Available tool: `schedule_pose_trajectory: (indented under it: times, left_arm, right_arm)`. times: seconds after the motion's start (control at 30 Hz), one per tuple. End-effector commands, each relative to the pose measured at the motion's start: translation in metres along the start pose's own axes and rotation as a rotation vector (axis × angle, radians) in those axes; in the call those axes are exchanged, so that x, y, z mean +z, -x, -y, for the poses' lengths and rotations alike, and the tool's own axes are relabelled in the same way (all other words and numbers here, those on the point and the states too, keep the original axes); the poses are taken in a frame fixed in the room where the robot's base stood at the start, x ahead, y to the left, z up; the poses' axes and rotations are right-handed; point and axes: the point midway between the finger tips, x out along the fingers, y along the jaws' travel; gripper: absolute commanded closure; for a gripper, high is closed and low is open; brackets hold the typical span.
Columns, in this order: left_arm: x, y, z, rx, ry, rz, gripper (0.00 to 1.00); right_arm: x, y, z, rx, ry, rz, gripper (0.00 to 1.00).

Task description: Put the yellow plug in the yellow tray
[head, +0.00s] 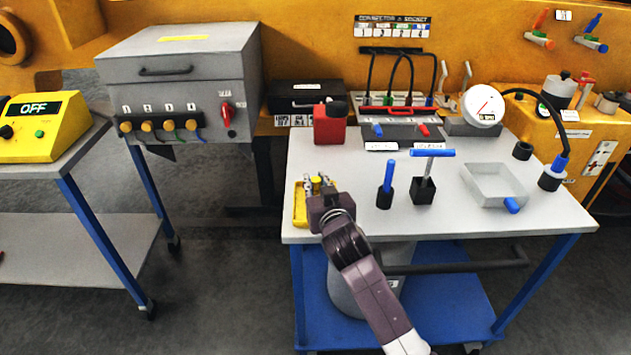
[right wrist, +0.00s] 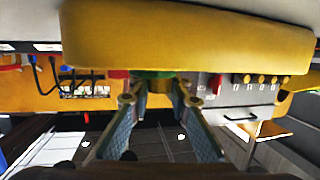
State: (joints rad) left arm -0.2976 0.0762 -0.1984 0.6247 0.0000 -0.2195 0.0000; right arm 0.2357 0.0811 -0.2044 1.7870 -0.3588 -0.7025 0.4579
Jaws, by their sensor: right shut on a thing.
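The yellow tray (head: 299,210) stands at the left front corner of the grey worktable, partly hidden by my right gripper. In the right wrist view, which looks upside down, a long yellow body that appears to be the tray (right wrist: 190,38) fills the top. My right gripper (head: 318,184) is at the tray's right side in the head view, shut on the yellow plug (head: 316,181). The plug is mostly hidden between the fingers. A green part shows at the fingertips in the right wrist view. I cannot tell the plug's height relative to the tray. My left gripper is not in view.
On the worktable (head: 345,220) stand a red box (head: 330,125), a blue peg in a black base (head: 386,185), a blue T-handle (head: 432,154) and a grey open tray (head: 483,188). A grey cabinet (head: 185,80) stands at the left. The table between gripper and pegs is clear.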

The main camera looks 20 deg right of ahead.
Motion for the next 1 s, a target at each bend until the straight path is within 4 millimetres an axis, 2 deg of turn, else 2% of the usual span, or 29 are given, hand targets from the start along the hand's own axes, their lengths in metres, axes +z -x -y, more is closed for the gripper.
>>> schedule_pose_trajectory:
  times: [0.23, 0.27, 0.4, 0.77, 0.87, 1.0]
  left_arm:
    - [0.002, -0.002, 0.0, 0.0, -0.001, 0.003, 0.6]
    - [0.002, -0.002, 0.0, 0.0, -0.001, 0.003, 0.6]
    - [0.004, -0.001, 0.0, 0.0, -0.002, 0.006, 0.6]
    - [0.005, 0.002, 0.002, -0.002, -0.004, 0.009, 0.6]
    - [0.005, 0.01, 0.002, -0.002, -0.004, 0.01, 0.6]
    - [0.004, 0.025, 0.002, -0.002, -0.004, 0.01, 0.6]
  right_arm:
    - [0.003, -0.001, 0.0, 0.0, -0.001, 0.0, 0.93]
    - [0.003, -0.001, 0.0, 0.0, -0.001, 0.0, 0.8]
    - [0.002, -0.001, 0.0, 0.0, -0.001, 0.0, 0.65]
    - [-0.002, 0.002, 0.0, 0.0, 0.0, 0.0, 0.65]
    - [-0.003, 0.012, 0.0, -0.001, -0.001, 0.002, 0.65]
    - [-0.005, 0.037, 0.0, 0.0, -0.002, 0.003, 0.65]
